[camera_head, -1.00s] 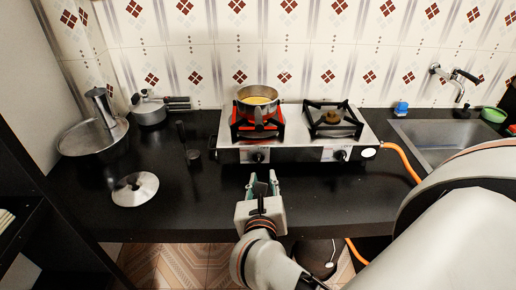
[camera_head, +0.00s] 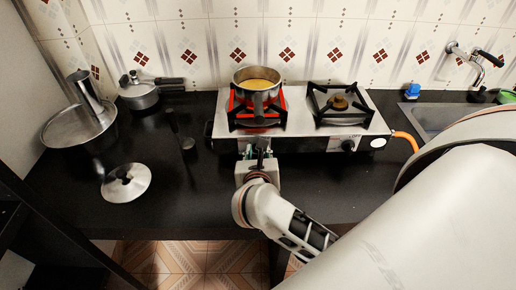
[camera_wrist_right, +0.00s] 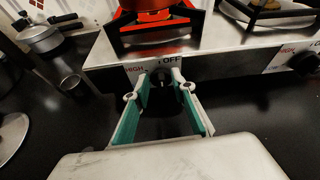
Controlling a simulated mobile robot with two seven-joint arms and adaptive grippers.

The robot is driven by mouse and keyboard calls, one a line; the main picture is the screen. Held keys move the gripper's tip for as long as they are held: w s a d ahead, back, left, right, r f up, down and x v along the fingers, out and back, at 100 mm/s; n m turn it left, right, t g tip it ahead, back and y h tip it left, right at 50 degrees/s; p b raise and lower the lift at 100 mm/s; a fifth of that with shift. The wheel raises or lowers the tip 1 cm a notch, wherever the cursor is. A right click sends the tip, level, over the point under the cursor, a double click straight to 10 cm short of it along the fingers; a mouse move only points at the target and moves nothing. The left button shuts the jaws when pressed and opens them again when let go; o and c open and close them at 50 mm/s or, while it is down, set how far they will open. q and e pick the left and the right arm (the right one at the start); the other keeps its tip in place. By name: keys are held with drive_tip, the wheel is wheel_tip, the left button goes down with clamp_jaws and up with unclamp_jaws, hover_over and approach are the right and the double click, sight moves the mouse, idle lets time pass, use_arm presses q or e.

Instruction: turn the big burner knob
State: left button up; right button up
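The two-burner stove (camera_head: 370,125) stands on the black counter, with a knob below each burner. The left knob (camera_wrist_right: 162,77), black, sits under the left burner, which glows red beneath a pot (camera_head: 257,85). In the right wrist view, "HIGH" and "OFF" labels flank this knob. My right gripper (camera_wrist_right: 163,84) is open, with its teal-padded fingers on either side of the left knob; whether they touch it is unclear. In the head view my right gripper (camera_head: 256,146) hides that knob. The right knob (camera_head: 347,145) is free. My left gripper is not in view.
An orange hose (camera_head: 405,138) and sink (camera_head: 435,118) are on the right. The counter front is clear.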

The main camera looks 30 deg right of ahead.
drive_tip(key=shift+w+d+f, duration=0.25)
drive_tip(key=shift+w+d, duration=0.1)
drive_tip(key=shift+w, duration=0.2)
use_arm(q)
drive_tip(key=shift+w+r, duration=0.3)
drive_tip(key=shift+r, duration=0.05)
use_arm(e)
drive_tip(key=shift+w+f, duration=0.1)
clamp_jaws()
drive_tip(key=shift+d+f+m+b, duration=0.1)
drive_tip(key=shift+f+m+b, duration=0.15)
drive_tip(key=shift+b, duration=0.45)
drive_tip(key=shift+r+y, duration=0.2)
drive_tip(key=shift+y, duration=0.1)
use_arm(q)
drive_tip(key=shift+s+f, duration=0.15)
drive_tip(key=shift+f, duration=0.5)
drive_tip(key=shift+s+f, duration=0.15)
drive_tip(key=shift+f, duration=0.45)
use_arm(e)
drive_tip(key=shift+c, duration=0.6)
unclamp_jaws()
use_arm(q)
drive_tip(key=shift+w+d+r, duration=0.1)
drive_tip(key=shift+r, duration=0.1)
use_arm(e)
drive_tip(key=shift+o, duration=0.6)
drive_tip(key=shift+d, duration=0.1)
